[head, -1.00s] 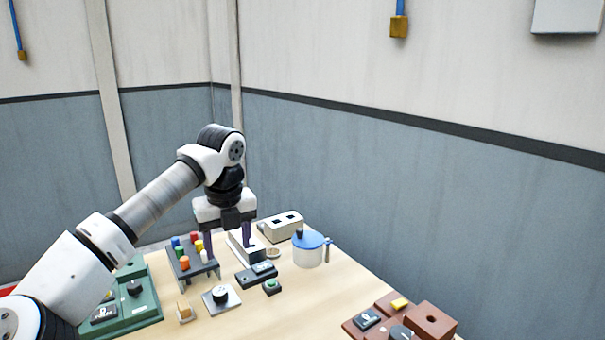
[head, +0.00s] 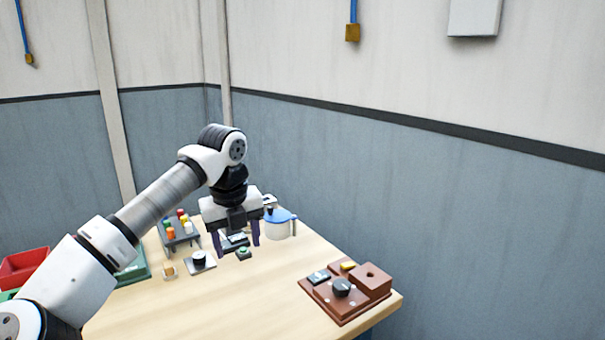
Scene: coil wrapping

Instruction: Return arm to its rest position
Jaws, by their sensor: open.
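My arm reaches from the lower left over the table. My gripper (head: 238,243) points down with its two dark purple fingers apart, nothing visible between them held. It is over the back part of the table (head: 240,300), in front of several small items.
A rack of coloured cylinders (head: 180,232) and a black-knobbed plate (head: 199,260) stand left of my gripper. A blue-lidded white jug (head: 280,225) is close on its right. A brown panel (head: 345,290) sits at the right. A red bin (head: 24,267) is far left. The front middle is clear.

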